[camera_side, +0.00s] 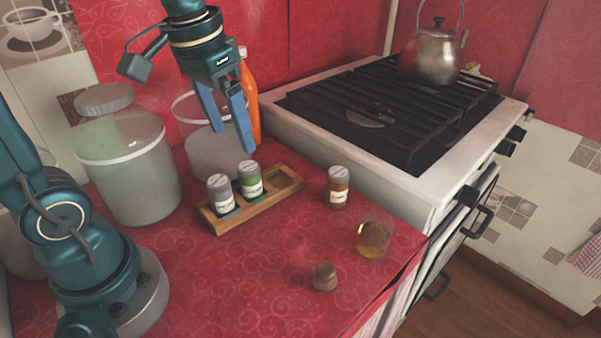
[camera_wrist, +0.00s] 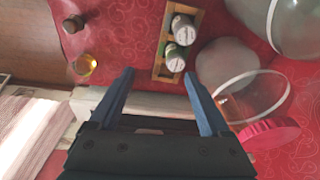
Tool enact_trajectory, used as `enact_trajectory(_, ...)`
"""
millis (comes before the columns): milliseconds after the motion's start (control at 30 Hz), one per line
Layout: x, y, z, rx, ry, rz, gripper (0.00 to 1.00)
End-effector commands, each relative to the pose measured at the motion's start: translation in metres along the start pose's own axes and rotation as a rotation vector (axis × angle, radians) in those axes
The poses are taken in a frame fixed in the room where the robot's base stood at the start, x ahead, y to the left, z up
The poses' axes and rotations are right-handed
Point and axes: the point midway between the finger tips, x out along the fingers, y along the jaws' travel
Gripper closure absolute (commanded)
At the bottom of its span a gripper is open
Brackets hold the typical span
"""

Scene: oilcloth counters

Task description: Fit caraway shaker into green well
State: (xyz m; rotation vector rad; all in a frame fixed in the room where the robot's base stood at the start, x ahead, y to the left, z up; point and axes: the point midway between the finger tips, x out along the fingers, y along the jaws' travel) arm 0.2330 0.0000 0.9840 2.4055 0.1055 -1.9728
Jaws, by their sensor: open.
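A wooden rack (camera_side: 286,191) lies on the red counter and shows in the wrist view (camera_wrist: 158,65). A grey-lidded shaker with greyish contents (camera_side: 220,194) stands in its left well. One with green contents (camera_side: 250,180) stands in the middle well; the right well looks empty. A shaker with brown contents (camera_side: 338,188) stands upright on the counter, right of the rack. I cannot read the labels to tell which is caraway, and no green well colour is clear. My gripper (camera_side: 232,138) is open and empty above and behind the rack; its fingers show in the wrist view (camera_wrist: 159,75).
Large glass jars (camera_side: 128,170) and an orange bottle (camera_side: 250,95) stand behind and left. A stove (camera_side: 400,125) with a kettle (camera_side: 434,58) borders the right.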

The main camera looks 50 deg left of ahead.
Motion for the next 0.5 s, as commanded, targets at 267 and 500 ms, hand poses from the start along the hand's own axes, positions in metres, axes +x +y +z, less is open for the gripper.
enact_trajectory(267, -0.004, 0.028, 0.057, 0.047, 0.207, 0.022, 0.19)
enact_trajectory(500, 0.005, 0.035, 0.079, 0.06, 0.29, 0.042, 0.19)
